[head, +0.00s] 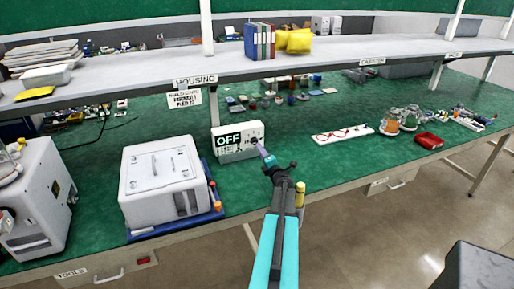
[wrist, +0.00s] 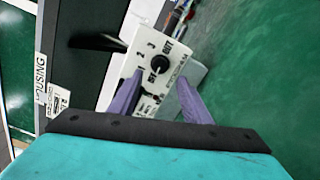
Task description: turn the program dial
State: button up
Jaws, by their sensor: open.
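A white control box (head: 222,155) stands on the green bench, its dark display (head: 229,139) reading OFF. Its program dial, a round black knob (wrist: 159,65), shows in the wrist view with numbers 1, 2, 3 and small lettering around it. In the head view the dial is mostly hidden by my gripper (head: 260,147) at the right end of the box front. In the wrist view my gripper (wrist: 160,77) is open, its purple fingers apart. The knob appears between and just beyond the fingertips. I see no finger closed on it; contact cannot be told.
A larger white machine (head: 160,185) on a blue tray stands left of the box. A shelf (head: 150,70) runs above the bench. A white board with red wiring (head: 342,134) and a red box (head: 429,140) lie to the right. Bare bench (head: 330,165) lies right of my gripper.

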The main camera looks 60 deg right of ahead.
aim_at(255, 143)
jog(key=shift+w, duration=0.1)
jog(key=shift+p+x, duration=1.45)
jog(key=shift+x, duration=2.25)
jog(key=c, duration=1)
